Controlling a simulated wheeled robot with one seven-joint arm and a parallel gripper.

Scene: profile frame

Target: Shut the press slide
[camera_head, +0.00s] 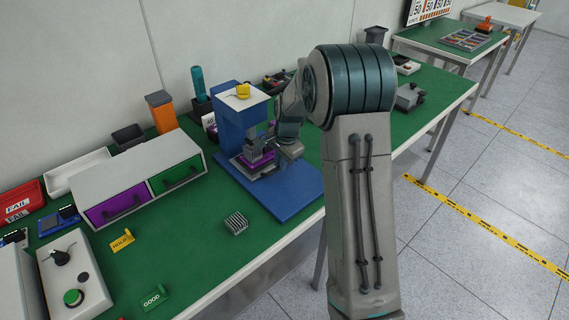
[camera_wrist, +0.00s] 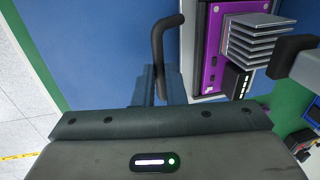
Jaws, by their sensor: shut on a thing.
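The blue press (camera_head: 236,125) stands on a blue base plate (camera_head: 295,193) on the green bench. Its purple slide (camera_head: 246,167) sits low at the press front; the wrist view shows the purple plate (camera_wrist: 212,50) in a pale frame, carrying a finned grey heatsink (camera_wrist: 258,42). A dark bent handle (camera_wrist: 160,38) stands beside the slide. My gripper (camera_wrist: 160,84) is shut on the lower end of this handle. In the head view my gripper (camera_head: 289,151) is at the press's right front, partly hidden by my wrist. How far out the slide stands is unclear.
A cabinet with purple and green drawers (camera_head: 143,190) stands left of the press. A loose heatsink (camera_head: 236,223) lies in front of the base plate. A yellow HOLD tag (camera_head: 122,241), a green GOOD tag (camera_head: 152,298) and a button box (camera_head: 74,275) lie further left.

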